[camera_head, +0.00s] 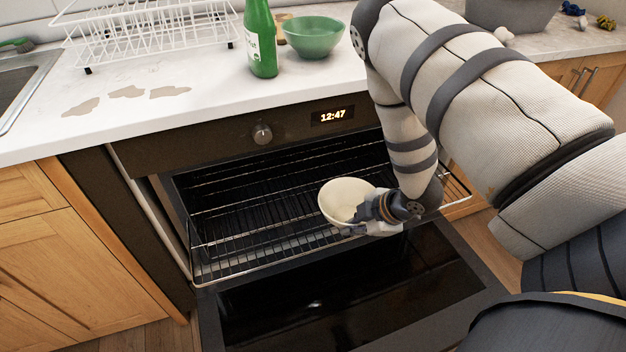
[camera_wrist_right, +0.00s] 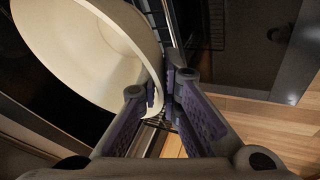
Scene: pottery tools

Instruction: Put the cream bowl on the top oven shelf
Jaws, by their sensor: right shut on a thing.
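The cream bowl (camera_head: 338,200) is at the front of the open oven, over the right part of a pulled-out wire shelf (camera_head: 235,258). My right gripper (camera_head: 365,213) is shut on the bowl's near right rim. In the right wrist view, the bowl (camera_wrist_right: 75,50) fills the upper left, and its wall is between the fingers of the right gripper (camera_wrist_right: 167,92). The bowl looks tilted toward the head camera. I cannot tell whether its base touches the shelf wires. More wires show deeper in the oven cavity. My left gripper is not in view.
The oven door (camera_head: 340,300) hangs open below the shelf. On the counter above stand a green bottle (camera_head: 261,40), a green bowl (camera_head: 314,38) and a white dish rack (camera_head: 145,35). The shelf left of the cream bowl is clear.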

